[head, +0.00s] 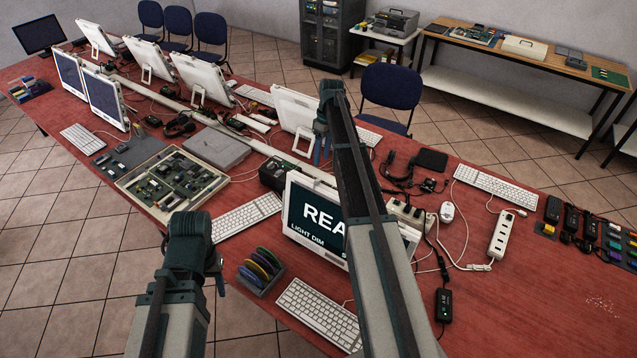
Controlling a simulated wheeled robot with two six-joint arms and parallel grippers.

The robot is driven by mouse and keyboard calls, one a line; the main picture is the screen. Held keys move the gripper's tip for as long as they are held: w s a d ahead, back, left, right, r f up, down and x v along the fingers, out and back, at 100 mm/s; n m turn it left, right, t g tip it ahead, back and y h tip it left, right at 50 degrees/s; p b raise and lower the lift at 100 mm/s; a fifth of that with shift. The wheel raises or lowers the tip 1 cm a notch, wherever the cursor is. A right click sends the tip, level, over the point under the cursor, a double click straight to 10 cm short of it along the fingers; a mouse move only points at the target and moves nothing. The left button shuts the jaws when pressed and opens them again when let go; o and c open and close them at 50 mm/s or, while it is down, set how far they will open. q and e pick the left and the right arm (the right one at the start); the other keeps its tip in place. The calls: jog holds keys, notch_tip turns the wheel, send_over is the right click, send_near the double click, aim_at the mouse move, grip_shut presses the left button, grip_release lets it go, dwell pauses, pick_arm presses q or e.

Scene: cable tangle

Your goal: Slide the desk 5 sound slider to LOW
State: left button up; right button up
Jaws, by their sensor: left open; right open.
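A white-framed screen (308,220) stands on the red table, showing "REA" and "LIGHT DIM" in white; the rest of its text is hidden behind my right arm. I cannot make out a sound slider or a desk number anywhere. My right gripper (322,152) is open and points down, far across the table, beside the back of a white monitor (296,108). It looks empty. My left gripper (194,268) is open and points down near the table's front edge, left of the disc rack (260,270); its fingers are partly hidden by its own wrist.
Keyboards (318,314), (246,215), a tray of parts (172,183), a power strip (500,235), a mouse (447,212) and loose cables crowd the red table (545,305). Black adapters (571,220) line the right end. Bare table shows at the lower right.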

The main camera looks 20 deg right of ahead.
aim_at(318, 180)
jog(key=b+x, duration=0.8)
jog(key=x, duration=0.1)
jog(key=shift+f, duration=0.15)
grip_shut()
dwell(1.1)
